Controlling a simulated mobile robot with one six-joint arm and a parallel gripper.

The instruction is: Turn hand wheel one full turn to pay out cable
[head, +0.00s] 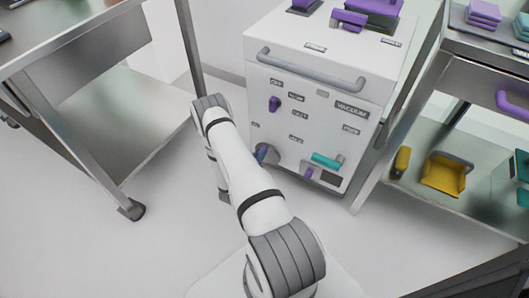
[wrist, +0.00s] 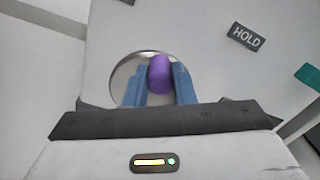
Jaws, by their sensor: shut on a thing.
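The hand wheel (wrist: 122,72) is a shiny round metal disc on the white cabinet's front panel, seen in the wrist view. Its purple handle (wrist: 160,74) stands out from it, right of the disc's middle. My gripper (wrist: 159,82) has its two blue fingers on either side of the handle and is shut on it. The fingers and the gripper body cover the lower part of the wheel. In the head view my arm hides most of the wheel and the gripper; a bluish finger (head: 262,153) shows at the cabinet's lower left. No cable can be made out.
The white cabinet (head: 270,85) carries a grey bar handle (head: 310,72), a purple knob (head: 274,103) and a teal lever (head: 327,160). A HOLD label (wrist: 246,37) is right of the wheel. Metal tables stand left and right; a yellow bin (head: 443,176) sits on the right shelf.

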